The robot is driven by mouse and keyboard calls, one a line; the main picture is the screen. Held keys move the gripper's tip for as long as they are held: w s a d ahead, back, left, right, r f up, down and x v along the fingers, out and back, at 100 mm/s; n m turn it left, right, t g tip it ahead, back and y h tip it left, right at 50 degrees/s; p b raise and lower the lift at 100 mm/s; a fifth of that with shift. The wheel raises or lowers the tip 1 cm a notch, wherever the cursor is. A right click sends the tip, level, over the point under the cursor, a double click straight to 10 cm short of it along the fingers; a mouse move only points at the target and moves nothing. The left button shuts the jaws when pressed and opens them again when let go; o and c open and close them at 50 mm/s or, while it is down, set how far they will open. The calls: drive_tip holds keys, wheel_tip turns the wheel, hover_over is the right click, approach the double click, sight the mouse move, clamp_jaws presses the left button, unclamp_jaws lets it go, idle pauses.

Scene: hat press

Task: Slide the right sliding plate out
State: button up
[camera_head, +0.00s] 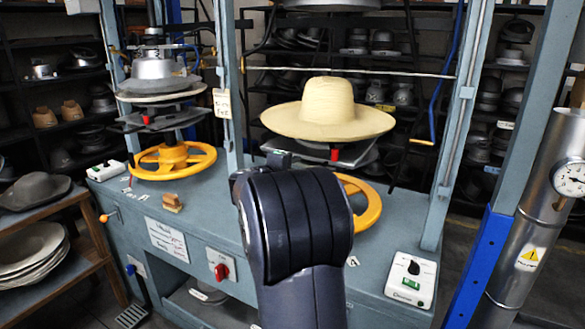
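The right sliding plate (352,154) is a dark grey plate under the cream straw hat (328,106) on the right press. A small red tab (334,154) shows at its front edge. My dark arm stands in front of the right press and covers part of its yellow handwheel (361,203).
The left press has a similar plate with a red tab (147,119) above a yellow handwheel (173,160). Blue-grey uprights (461,120) frame the presses. A control box (411,279) sits at the front right. A steel cylinder with a gauge (571,178) stands at the far right.

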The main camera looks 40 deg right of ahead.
drive_tip(key=shift+c, duration=0.4)
clamp_jaws()
